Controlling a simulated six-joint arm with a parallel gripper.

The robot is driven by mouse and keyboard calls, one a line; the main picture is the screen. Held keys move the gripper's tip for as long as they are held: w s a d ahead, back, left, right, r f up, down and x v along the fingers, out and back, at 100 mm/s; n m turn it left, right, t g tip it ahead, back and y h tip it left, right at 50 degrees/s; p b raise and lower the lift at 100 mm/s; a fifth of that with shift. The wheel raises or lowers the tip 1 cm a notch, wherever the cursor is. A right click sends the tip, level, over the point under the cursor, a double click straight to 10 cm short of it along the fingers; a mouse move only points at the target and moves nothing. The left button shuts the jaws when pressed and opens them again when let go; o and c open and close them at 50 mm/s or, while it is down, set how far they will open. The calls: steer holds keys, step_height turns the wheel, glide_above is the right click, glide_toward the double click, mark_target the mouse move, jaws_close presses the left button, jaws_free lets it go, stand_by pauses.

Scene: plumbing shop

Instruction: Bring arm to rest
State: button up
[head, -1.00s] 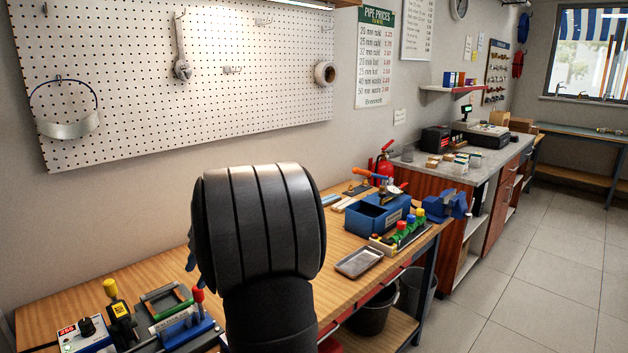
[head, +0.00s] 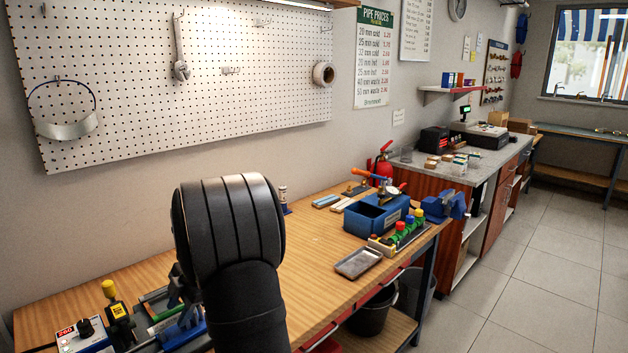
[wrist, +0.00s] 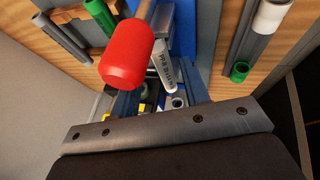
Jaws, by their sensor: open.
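My arm stands over the left part of the wooden workbench (head: 310,250) in the head view. Its dark rounded link hides most of what lies behind it, and only a little of my gripper (head: 178,285) shows at its left side. In the wrist view my gripper (wrist: 162,92) is open, with nothing seen held between its fingers. A red rounded handle end (wrist: 126,55) looms close to the wrist camera. A pale lettered tube or marker (wrist: 163,65) and blue parts lie beyond it. I cannot tell whether the gripper touches any of them.
A control box with a black knob (head: 86,327) and a yellow-capped tool (head: 115,310) stand at left. A metal tray (head: 358,263), blue bin (head: 375,215) and blue vise (head: 445,203) are at right. The bench middle is clear. A pegboard (head: 150,70) hangs behind.

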steer(key=shift+d, duration=0.1)
steer(key=shift+w+d+r, duration=0.1)
steer(key=v, duration=1.6)
steer(key=x, duration=1.7)
step_height(320, 180, up, 7)
steer(key=shift+r, duration=0.1)
steer(key=shift+w+r+m+t, duration=0.25)
steer(key=shift+w+m+t, duration=0.05)
steer(key=shift+w+m, duration=0.4)
steer(key=w+d+f+m+t+h, duration=0.1)
steer(key=w+d+m, duration=0.2)
steer(key=d+m, duration=0.3)
steer(key=w+d+f+m+t, duration=0.2)
steer(key=w+d+m, duration=0.2)
steer(key=d+m, duration=0.3)
steer(key=shift+w+d+f+m+h, duration=0.2)
steer(key=shift+w+m+h, duration=0.2)
steer(key=shift+m, duration=0.4)
